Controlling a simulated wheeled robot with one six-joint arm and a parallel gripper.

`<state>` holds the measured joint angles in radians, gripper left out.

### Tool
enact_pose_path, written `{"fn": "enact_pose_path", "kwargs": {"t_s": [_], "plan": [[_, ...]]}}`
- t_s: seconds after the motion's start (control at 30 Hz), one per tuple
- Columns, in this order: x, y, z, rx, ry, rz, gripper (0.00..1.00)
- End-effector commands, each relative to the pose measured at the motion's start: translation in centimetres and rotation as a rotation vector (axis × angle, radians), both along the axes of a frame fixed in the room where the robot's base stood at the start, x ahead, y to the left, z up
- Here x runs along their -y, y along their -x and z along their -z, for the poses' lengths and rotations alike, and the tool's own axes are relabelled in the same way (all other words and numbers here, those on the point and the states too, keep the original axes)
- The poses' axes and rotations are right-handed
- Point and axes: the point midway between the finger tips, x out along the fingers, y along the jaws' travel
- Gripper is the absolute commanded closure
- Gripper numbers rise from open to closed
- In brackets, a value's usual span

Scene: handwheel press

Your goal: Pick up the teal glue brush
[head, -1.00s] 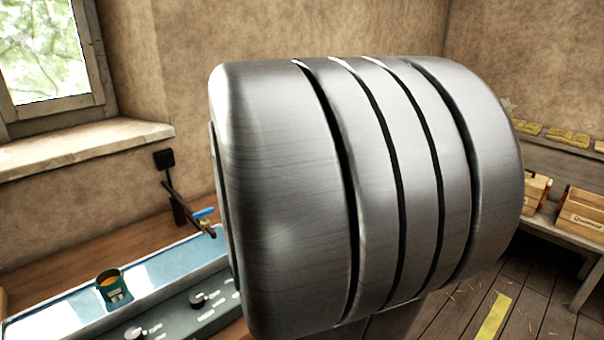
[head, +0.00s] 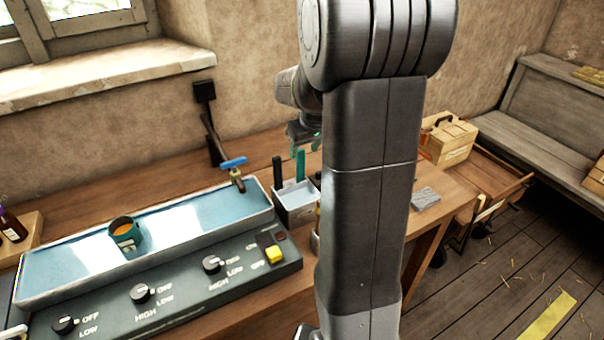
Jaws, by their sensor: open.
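A teal handle, which looks like the teal glue brush (head: 300,166), stands upright in a light square holder (head: 297,203) at the right end of the blue water bath. A black-handled tool (head: 277,172) stands beside it in the same holder. The brush's lower end is hidden inside the holder. My gripper (head: 303,143) is partly in view just above and behind the brush in the picture, small and dark with a greenish part. It is open and holds nothing that I can see. My arm hides what lies right of the holder.
A tap with a blue lever (head: 233,163) stands just left of the holder. A control panel (head: 170,287) with knobs fronts the bath. A wooden box (head: 450,142) and grey cloth (head: 425,198) lie right of my arm.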

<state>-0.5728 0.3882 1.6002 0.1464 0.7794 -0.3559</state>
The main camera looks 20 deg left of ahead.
Motion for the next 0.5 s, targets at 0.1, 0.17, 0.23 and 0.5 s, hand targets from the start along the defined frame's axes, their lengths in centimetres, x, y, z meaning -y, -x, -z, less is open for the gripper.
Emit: {"fn": "enact_pose_path", "kwargs": {"t_s": [0.1, 0.17, 0.23, 0.5], "plan": [[-0.4, -0.3, 1.2, -0.001, 0.001, 0.0, 0.53], [-0.4, -0.4, 1.5, 0.0, 0.0, 0.0, 0.53], [-0.5, -0.5, 1.7, 0.0, 0.0, 0.0, 0.53], [-1.3, -1.4, 4.0, -0.004, 0.002, 0.001, 0.53]]}}
